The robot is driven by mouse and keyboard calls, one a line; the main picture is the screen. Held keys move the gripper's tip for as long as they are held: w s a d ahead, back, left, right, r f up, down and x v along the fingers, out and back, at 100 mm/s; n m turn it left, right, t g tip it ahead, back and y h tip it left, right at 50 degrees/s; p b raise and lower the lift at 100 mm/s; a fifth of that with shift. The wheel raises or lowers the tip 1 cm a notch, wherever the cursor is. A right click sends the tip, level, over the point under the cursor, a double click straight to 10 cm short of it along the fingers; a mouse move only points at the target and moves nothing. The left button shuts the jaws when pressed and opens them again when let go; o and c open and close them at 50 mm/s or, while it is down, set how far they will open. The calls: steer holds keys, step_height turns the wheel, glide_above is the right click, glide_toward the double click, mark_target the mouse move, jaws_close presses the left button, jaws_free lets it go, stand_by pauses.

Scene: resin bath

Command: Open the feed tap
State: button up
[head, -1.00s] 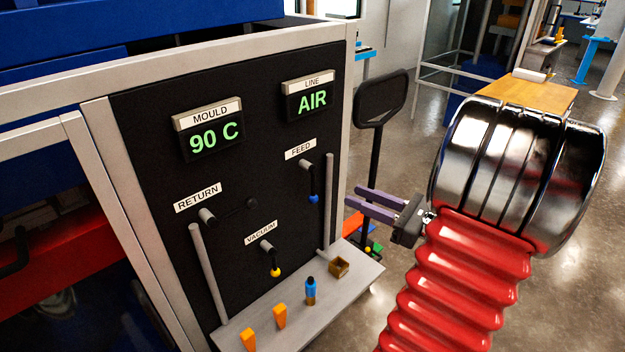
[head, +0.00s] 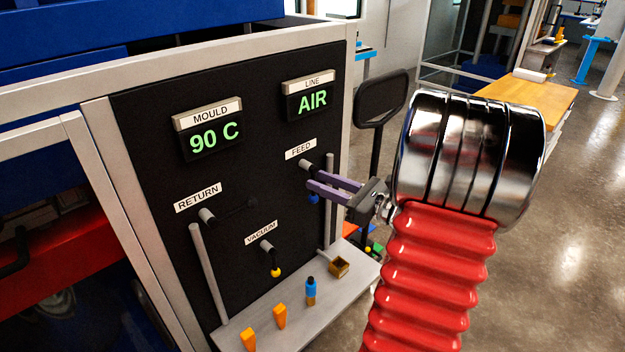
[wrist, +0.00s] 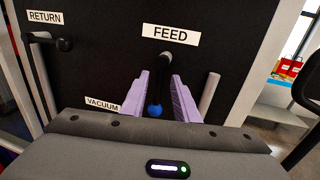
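The feed tap is on the black panel under the FEED label. Its grey hub (head: 306,166) shows in the head view, and its dark lever hangs down to a blue knob (head: 313,199). My gripper (head: 309,184) has its purple fingers at the tap lever. In the wrist view the fingers of my gripper (wrist: 160,88) stand apart on either side of the lever, with the blue knob (wrist: 155,110) between them. A gap shows on both sides of the lever. Part of the lever is hidden by the fingers in the head view.
The return tap (head: 207,215) has its lever pointing sideways; the vacuum tap (head: 267,246) hangs down to a yellow knob. Vertical grey rails (head: 330,205) flank the panel. A grey shelf (head: 345,271) below holds orange pieces, a blue bottle and a small brown box. The line display (head: 312,100) reads AIR.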

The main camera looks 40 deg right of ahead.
mark_target(314, 194)
steer(key=shift+x, duration=1.6)
steer(key=shift+c, duration=0.3)
jaws_close()
steer(key=shift+a, duration=0.25)
steer(key=shift+d, duration=0.3)
